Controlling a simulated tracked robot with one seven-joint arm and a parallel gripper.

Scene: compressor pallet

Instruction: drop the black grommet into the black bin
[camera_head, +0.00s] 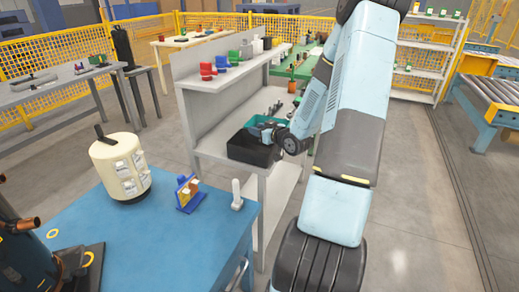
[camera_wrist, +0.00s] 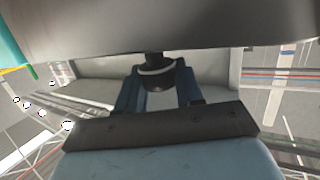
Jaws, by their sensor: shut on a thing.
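In the wrist view my gripper (camera_wrist: 158,88) is shut on the black grommet (camera_wrist: 156,77), a small dark round piece with a pale band, held between the two blue fingers. A large dark grey surface fills the top of the wrist view; I cannot tell for sure that it is the bin. The grommet is too small to make out in the head view.
A teal bin (camera_head: 285,128) stands just behind the black bin. The upper shelf (camera_head: 215,82) above carries red, blue and green parts. A blue table (camera_head: 150,240) with a cream tank (camera_head: 120,167) is at the front left. Grey floor is open at the right.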

